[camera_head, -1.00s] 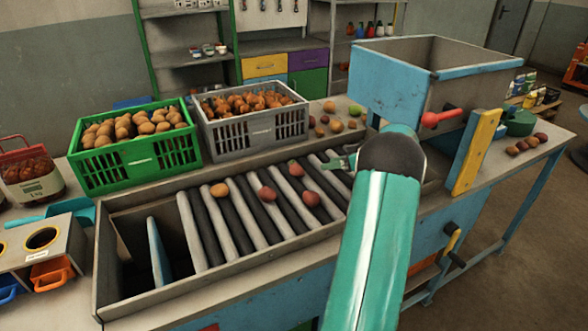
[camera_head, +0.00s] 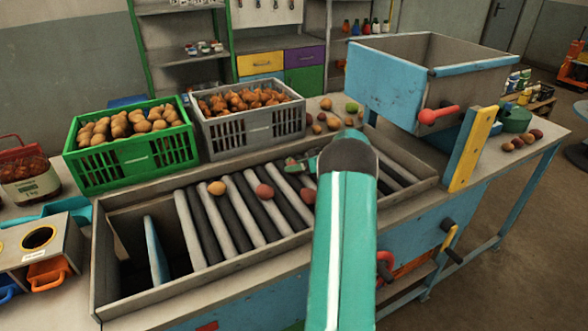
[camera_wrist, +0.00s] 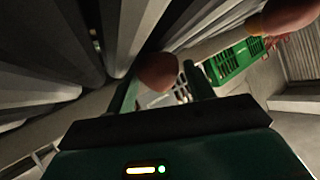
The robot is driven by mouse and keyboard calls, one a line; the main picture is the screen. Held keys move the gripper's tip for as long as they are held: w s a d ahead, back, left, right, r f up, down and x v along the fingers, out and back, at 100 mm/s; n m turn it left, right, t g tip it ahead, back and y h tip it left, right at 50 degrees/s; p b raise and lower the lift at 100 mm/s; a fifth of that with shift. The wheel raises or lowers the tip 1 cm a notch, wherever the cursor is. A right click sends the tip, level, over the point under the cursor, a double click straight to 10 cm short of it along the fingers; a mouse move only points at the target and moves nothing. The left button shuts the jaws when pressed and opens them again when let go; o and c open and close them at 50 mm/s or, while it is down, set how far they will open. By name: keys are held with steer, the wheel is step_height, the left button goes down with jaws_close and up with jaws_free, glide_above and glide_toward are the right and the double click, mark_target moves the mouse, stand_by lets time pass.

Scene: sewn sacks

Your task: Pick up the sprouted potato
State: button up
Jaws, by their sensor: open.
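Several potatoes lie on the striped roller bed: a yellow-orange one (camera_head: 217,188), a reddish one (camera_head: 265,191) and another reddish one (camera_head: 308,195). I cannot make out sprouts on any of them. My gripper (camera_head: 300,165) is over the far side of the rollers, where it mostly hides a further reddish potato. In the wrist view the jaws (camera_wrist: 166,88) are open, with a reddish-brown potato (camera_wrist: 158,70) in the gap between the fingers, towards the tips. Whether the fingers touch it is unclear. Another reddish potato (camera_wrist: 287,15) shows at top right.
The roller bed has a raised metal rim (camera_head: 200,283). Behind it stand a green crate (camera_head: 150,158) of potatoes and a grey crate (camera_head: 255,135) of brown produce. A blue-sided hopper (camera_head: 395,88) stands right. Loose produce (camera_head: 335,123) lies behind the rim.

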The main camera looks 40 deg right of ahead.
steer(key=c, duration=0.7)
step_height(320, 180, up, 10)
stand_by(0.8)
